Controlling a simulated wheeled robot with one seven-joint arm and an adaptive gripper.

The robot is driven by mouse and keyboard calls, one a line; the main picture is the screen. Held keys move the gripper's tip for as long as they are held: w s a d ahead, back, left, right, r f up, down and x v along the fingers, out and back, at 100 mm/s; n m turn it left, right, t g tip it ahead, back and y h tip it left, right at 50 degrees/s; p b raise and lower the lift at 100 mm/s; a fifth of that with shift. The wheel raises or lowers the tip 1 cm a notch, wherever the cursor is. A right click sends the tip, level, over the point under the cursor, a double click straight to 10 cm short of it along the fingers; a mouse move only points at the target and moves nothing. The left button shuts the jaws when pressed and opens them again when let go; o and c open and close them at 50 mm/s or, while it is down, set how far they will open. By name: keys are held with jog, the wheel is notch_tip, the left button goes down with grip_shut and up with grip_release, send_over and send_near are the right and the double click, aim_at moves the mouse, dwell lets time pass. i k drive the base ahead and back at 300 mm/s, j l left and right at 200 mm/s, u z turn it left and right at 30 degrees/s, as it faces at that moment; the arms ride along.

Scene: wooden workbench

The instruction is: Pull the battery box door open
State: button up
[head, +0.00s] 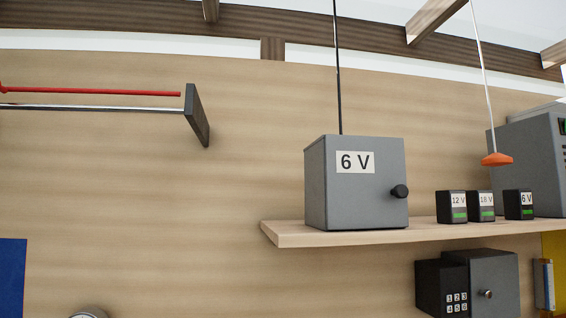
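The battery box (320,192) is a grey metal box labelled "6 V", standing on the wooden shelf. Its front door (365,205) faces me and looks shut, flush with the box. A round black knob (400,191) sticks out near the right edge of the door. A thin black rod or cable rises from the top of the box. My gripper is not in the head view, so its state and place are hidden.
Small black batteries marked 12 V (451,203), 18 V (481,203) and 6 V (518,202) stand right of the box on the shelf (350,234). An orange pull handle (497,159) hangs above them. A grey keypad safe (493,280) sits below. Space left of the box is free.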

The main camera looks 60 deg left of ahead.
aim_at(366, 189)
jog(key=u, duration=2.05)
